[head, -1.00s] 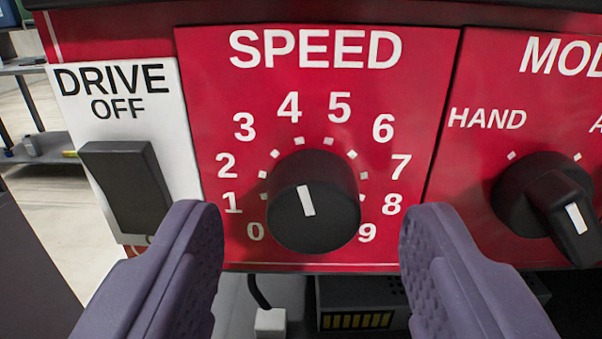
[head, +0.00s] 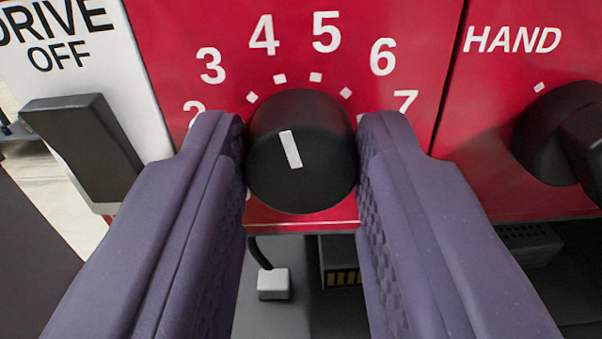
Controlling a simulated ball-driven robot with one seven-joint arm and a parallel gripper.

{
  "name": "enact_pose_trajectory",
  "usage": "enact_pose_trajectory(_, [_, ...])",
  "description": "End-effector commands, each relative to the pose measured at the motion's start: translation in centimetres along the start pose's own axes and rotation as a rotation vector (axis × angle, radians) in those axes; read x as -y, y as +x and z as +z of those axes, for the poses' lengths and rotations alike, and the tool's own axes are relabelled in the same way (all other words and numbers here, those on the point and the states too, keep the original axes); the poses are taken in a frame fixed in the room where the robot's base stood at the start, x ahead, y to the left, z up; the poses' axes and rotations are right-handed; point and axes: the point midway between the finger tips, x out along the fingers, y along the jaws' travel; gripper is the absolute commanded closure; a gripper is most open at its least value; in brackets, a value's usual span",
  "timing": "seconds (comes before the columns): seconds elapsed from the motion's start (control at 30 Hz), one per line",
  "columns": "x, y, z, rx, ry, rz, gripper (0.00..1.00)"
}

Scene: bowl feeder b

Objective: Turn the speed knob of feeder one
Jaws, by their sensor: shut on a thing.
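The speed knob (head: 315,175) is a round black knob with a white pointer line, on a red panel (head: 190,60) in the middle of the head view. Its line leans up and slightly left, towards the 4. The numbers 2 to 7 show around it; the lower ones and the SPEED title are hidden or out of view. My gripper (head: 301,140) is shut on the knob, one purple finger against its left side and one against its right.
Left of the knob is the white DRIVE plate with a black rocker switch (head: 85,140), close to my left finger. At right is the black mode knob (head: 565,135) by HAND. Below the panel are a small white block (head: 273,284) and dark boxes.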

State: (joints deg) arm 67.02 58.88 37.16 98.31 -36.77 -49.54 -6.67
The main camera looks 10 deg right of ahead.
Motion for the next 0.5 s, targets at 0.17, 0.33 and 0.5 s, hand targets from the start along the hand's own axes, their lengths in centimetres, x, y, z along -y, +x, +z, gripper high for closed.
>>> enact_pose_trajectory(0.17, [-0.07, -0.01, 0.02, 0.001, 0.099, 0.001, 0.96])
enact_pose_trajectory(0.33, [-0.11, -0.02, 0.03, 0.001, 0.218, 0.001, 0.96])
enact_pose_trajectory(0.5, [-0.14, -0.02, 0.03, 0.001, 0.328, 0.001, 0.96])
